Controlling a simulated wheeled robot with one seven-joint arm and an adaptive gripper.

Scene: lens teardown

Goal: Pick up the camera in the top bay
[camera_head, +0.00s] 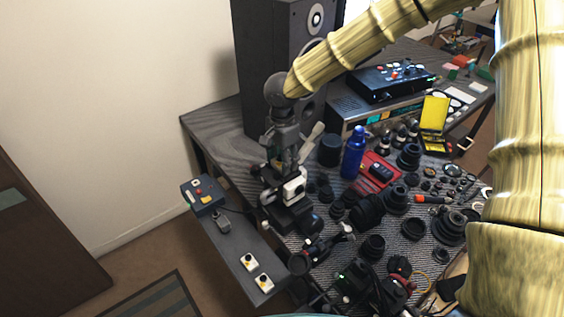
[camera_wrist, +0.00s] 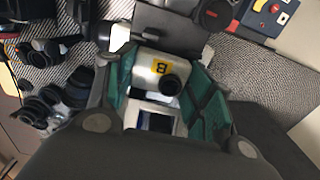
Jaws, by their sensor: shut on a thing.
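A small white camera (camera_head: 296,190) with a dark lens sits at the tip of my gripper (camera_head: 282,180) in the head view. In the wrist view the camera (camera_wrist: 143,82) shows a silver-white body, a black round lens and a yellow label with a black B. The green-padded fingers of my gripper (camera_wrist: 163,92) are shut on its two sides. A dark stand (camera_head: 291,217) is just below the camera in the head view. I cannot tell whether the camera touches it. The bays are not clearly visible.
Lenses and dark parts, such as a large black lens (camera_head: 368,211), crowd the table to the right. A blue bottle (camera_head: 352,153) and a tall speaker (camera_head: 262,60) stand close behind. A grey side shelf (camera_head: 235,245) holds a control box (camera_head: 203,195).

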